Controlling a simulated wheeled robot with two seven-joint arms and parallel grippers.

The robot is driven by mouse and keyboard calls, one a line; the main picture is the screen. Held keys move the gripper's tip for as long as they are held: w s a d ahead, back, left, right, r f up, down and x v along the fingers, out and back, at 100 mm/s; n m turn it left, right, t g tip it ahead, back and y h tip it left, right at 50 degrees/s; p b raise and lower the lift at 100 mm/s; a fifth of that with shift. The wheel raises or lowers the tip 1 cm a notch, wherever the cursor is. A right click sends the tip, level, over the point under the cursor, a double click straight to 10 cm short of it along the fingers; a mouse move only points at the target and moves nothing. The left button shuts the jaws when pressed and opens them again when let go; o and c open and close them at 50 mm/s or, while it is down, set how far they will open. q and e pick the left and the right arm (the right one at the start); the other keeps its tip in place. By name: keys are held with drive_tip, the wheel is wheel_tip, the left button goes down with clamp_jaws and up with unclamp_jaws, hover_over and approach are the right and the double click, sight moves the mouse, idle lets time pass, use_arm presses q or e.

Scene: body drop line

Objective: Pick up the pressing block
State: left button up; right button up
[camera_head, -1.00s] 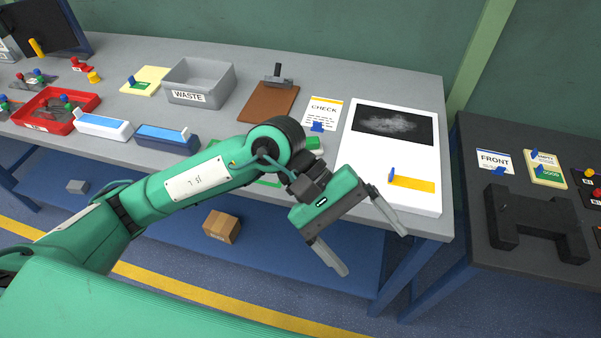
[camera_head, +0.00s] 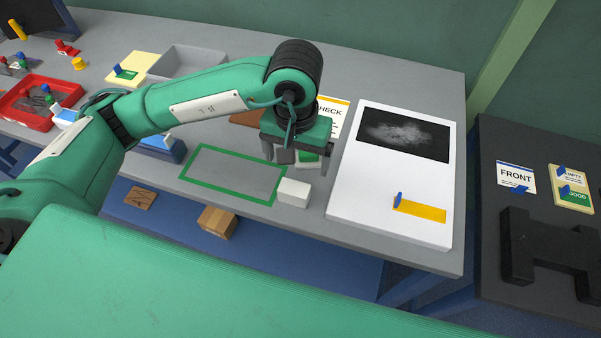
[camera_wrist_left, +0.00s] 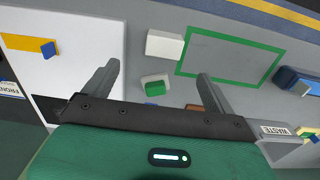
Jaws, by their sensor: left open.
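A plain white block (camera_head: 293,192) sits on the grey table at the front right corner of a green outlined rectangle (camera_head: 188,178); it fits the pressing block best, though no label shows. It also shows in the left wrist view (camera_wrist_left: 165,44), just beyond the fingertips. My left gripper (camera_head: 296,163) points down over the table, behind the white block and apart from it. In the left wrist view its two fingers (camera_wrist_left: 158,70) are spread with nothing held between them. My right gripper is not in view.
A small white holder with green (camera_head: 308,160) lies beneath the left gripper. A white panel (camera_head: 385,205) stands right of the block. A CHECK card (camera_head: 332,112) and brown board (camera_head: 246,118) are behind, partly hidden. A grey bin (camera_head: 190,58) and red tray (camera_head: 40,120) are left.

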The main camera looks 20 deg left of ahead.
sight(294, 188)
use_arm(q)
wheel_tip(294, 188, down, 7)
drive_tip(key=shift+s+f+p, duration=0.15)
drive_tip(key=shift+p, duration=0.85)
drive_tip(key=shift+f, duration=0.35)
drive_tip(key=shift+a+f, duration=0.1)
drive_tip(key=shift+f, duration=0.2)
drive_tip(key=shift+a+f+p, duration=0.1)
drive_tip(key=shift+f+p, duration=0.2)
drive_tip(key=shift+p, duration=0.25)
drive_tip(key=f, duration=0.1)
drive_tip(key=f+p, duration=0.1)
drive_tip(key=f, duration=0.1)
drive_tip(key=shift+w+a+p, duration=0.2)
drive_tip(key=shift+w+p, duration=0.1)
drive_tip(key=shift+f, duration=0.65)
drive_tip(key=c, duration=1.1)
drive_tip(key=shift+c, duration=0.2)
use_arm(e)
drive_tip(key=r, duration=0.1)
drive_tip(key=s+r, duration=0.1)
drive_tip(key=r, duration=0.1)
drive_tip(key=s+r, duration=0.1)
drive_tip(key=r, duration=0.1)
